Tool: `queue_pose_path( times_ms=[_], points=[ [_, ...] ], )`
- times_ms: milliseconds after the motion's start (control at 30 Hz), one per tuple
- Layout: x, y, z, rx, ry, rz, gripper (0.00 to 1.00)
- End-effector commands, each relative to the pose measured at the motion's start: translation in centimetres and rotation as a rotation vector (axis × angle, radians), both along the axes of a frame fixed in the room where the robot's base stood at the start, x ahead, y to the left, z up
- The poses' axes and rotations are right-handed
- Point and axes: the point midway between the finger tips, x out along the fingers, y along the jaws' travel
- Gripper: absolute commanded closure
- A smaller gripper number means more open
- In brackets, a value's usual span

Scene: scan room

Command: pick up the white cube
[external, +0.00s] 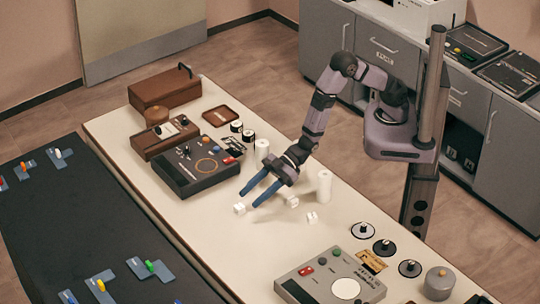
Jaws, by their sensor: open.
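Small white cube-like pieces lie on the pale table (215,245). One white cube (239,208) lies just in front of my gripper's fingertips. Another white cube (312,217) lies to the right, and a small whitish piece (292,201) lies between them, close to my wrist; its exact shape is too small to tell. My gripper (250,198) has two blue fingers spread apart, with nothing visible between them. It reaches down and left, low over the table. I cannot tell its exact height or whether it touches anything.
A white cylinder (324,185) stands right of my gripper, and another (261,149) stands behind it. A dark control box (197,167) is at left. A grey device (330,278) and round reels (384,247) sit at front right. Table between is clear.

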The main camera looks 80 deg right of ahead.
Motion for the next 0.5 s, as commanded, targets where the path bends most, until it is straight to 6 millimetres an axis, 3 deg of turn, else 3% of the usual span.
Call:
queue_pose_path(
  times_ms=[233,500],
  points=[
    [0.5,0.5,-0.2,-0.002,0.001,0.001,0.55],
    [2.3,2.4,-1.3,0.000,0.000,0.001,0.55]
  ],
)
